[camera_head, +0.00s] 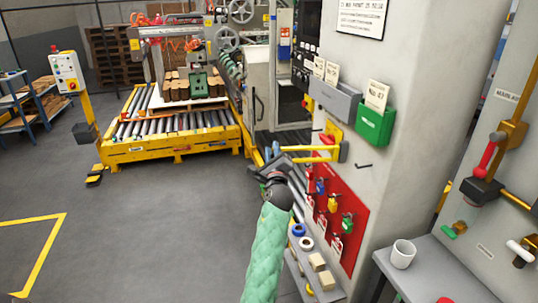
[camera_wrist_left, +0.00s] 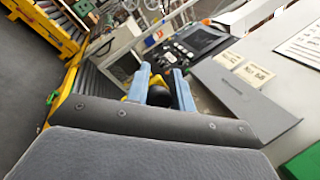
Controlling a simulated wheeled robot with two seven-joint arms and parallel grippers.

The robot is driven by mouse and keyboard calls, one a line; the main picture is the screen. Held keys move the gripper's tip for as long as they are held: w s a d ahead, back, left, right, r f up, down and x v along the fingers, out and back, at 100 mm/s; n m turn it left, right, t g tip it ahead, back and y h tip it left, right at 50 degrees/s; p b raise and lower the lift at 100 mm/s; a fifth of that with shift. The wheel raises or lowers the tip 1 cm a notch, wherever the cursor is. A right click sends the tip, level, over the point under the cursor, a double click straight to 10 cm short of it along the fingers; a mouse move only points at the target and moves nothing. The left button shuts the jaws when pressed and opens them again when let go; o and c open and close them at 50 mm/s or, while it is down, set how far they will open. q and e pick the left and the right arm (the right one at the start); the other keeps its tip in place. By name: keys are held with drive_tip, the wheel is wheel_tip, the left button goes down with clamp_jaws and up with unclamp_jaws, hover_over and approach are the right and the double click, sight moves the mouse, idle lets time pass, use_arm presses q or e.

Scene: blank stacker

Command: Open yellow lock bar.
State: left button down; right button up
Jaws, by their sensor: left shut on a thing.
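The yellow lock bar (camera_head: 312,149) sticks out from the side of the pale machine column in the head view, roughly level. My left gripper (camera_head: 270,153) is at the bar's left end, its arm in a green sleeve below. In the left wrist view, the gripper's two blue fingers (camera_wrist_left: 160,88) stand on both sides of a dark round end, with a bit of yellow (camera_wrist_left: 155,79) just behind it. The left gripper is shut on the bar's end. The fingers and wrist hide part of that end. My right gripper is not in view.
A red board (camera_head: 350,208) with padlocks hangs below the bar. A grey holder (camera_head: 335,99) and a green holder (camera_head: 375,124) with cards are above it. A white cup (camera_head: 403,254) stands on a grey ledge at right. A yellow roller conveyor (camera_head: 170,150) is behind; the left floor is clear.

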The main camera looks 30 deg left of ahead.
use_arm(q)
drive_tip(key=shift+d+f, duration=0.4)
drive_tip(key=shift+f, duration=0.1)
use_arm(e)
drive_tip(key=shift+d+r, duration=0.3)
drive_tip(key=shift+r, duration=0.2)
use_arm(q)
drive_tip(key=c, duration=1.3)
unclamp_jaws()
drive_tip(key=shift+w+d, duration=0.1)
drive_tip(key=shift+w, duration=0.05)
drive_tip(key=shift+o, duration=0.5)
drive_tip(key=shift+w+f, duration=0.1)
drive_tip(key=shift+w, duration=0.1)
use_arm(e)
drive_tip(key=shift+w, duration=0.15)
use_arm(q)
drive_tip(key=shift+s, duration=0.1)
